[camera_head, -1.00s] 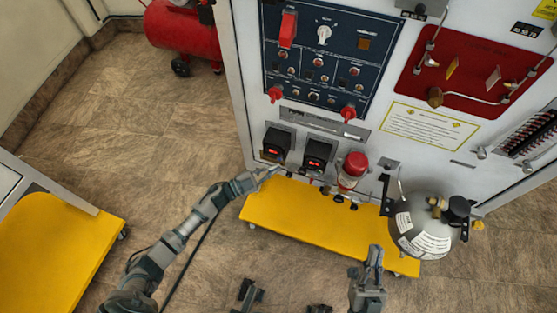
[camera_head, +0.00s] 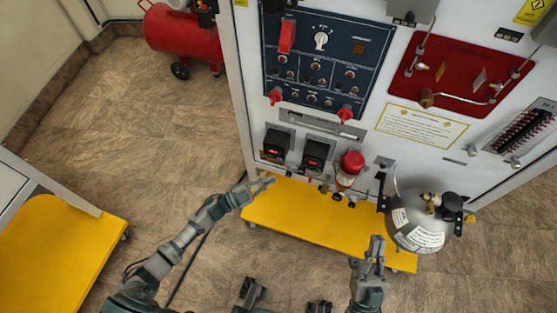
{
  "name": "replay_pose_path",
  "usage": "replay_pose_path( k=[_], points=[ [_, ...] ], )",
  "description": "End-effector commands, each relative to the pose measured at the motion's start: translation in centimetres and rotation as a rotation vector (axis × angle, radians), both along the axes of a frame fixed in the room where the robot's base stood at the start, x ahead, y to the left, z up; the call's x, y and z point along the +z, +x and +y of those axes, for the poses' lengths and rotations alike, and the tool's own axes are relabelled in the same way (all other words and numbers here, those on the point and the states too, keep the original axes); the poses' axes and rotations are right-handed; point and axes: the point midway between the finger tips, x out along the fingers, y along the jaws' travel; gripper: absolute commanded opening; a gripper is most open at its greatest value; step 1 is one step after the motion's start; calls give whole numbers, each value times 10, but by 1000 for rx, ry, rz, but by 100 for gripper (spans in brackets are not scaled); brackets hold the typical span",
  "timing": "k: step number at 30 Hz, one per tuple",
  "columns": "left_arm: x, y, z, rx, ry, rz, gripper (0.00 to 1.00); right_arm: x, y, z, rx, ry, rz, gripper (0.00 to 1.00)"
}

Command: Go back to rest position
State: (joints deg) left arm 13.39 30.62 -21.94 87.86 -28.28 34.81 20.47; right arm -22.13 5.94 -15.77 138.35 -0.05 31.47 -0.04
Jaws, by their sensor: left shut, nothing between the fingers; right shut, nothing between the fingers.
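My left gripper (camera_head: 262,184) is at the end of my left arm, which comes in from the lower left. It is shut and empty, over the left end of the yellow base platform (camera_head: 310,222) and below the black gauge boxes. My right gripper (camera_head: 376,246) is at the lower right, pointing up in the picture. It is shut and empty, in front of the platform's right part, left of the grey gas cylinder. Neither gripper holds anything.
The trainer panel has a blue switch board (camera_head: 318,65), a red plumbing plate (camera_head: 460,68), black gauge boxes (camera_head: 277,143), a red-topped valve (camera_head: 352,165) and a grey cylinder (camera_head: 415,210). A red compressor (camera_head: 178,36) stands behind. Another yellow platform (camera_head: 60,250) is at left. Open floor lies between.

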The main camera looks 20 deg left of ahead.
Motion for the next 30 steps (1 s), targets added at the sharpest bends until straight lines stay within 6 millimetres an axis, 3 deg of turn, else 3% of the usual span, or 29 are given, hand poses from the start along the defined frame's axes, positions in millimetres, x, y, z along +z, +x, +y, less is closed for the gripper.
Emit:
replay_pose_path(
  k=[14,17,21,30],
  points=[
    [1,-3,-4,7,-12,4,0,-2,1,0,-1,-3,12,0],
    [9,-18,-21,49,-81,23,0,-13,9,2,0,-23,78,0],
    [35,-53,-45,178,-239,99,0,-44,27,4,0,-77,252,0],
    [76,-108,-43,386,-443,297,0,-103,45,6,1,-163,547,0]
  ],
)
